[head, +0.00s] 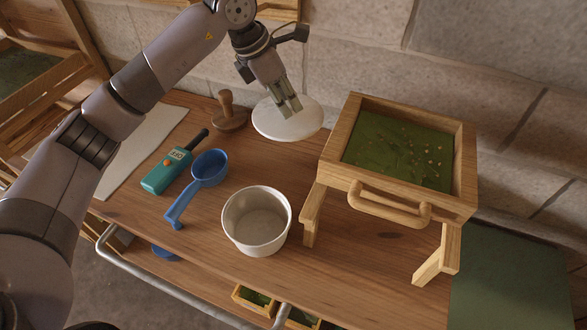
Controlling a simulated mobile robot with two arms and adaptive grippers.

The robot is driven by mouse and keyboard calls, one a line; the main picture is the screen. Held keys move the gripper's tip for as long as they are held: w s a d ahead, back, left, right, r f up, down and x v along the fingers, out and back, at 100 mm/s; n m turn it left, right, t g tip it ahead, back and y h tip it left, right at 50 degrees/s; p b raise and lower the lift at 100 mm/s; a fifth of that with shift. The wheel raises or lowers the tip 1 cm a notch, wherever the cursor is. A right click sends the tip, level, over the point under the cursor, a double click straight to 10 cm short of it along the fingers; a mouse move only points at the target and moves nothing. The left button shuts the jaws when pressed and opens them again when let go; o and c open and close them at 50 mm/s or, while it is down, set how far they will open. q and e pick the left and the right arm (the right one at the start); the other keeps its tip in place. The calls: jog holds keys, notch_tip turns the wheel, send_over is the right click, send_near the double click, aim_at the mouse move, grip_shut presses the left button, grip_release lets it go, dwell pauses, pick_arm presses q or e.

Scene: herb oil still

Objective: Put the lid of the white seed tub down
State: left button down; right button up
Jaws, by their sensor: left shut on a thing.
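The round white lid (283,125) is near the back of the wooden table, beside the wall. My left gripper (290,108) comes down from above and is shut on the lid near its middle; the fingertips hide the part it grips. The lid looks roughly level, but I cannot tell whether it touches the table or hangs just above it. The white seed tub (257,238) stands upright and open near the table's front, and looks empty inside. My right gripper is not in view.
A wooden stamp (228,112) stands left of the lid. A wooden sieve frame on legs (400,190) stands to the right. A blue scoop (208,168) and a teal handheld meter (168,172) lie left of the tub. Bare table shows between lid and tub.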

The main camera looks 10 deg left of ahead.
pick_arm(q)
jog(key=f+p, duration=0.1)
jog(key=f, duration=0.7)
jog(key=f+p, duration=0.2)
jog(key=f, duration=0.5)
jog(key=shift+s+d+f, duration=0.2)
jog(key=shift+f, duration=0.15)
notch_tip(320, 180, down, 4)
jog(key=shift+r+p, duration=0.1)
jog(key=shift+p, duration=0.2)
jog(key=c, duration=1.5)
grip_release()
jog(key=shift+o, duration=0.5)
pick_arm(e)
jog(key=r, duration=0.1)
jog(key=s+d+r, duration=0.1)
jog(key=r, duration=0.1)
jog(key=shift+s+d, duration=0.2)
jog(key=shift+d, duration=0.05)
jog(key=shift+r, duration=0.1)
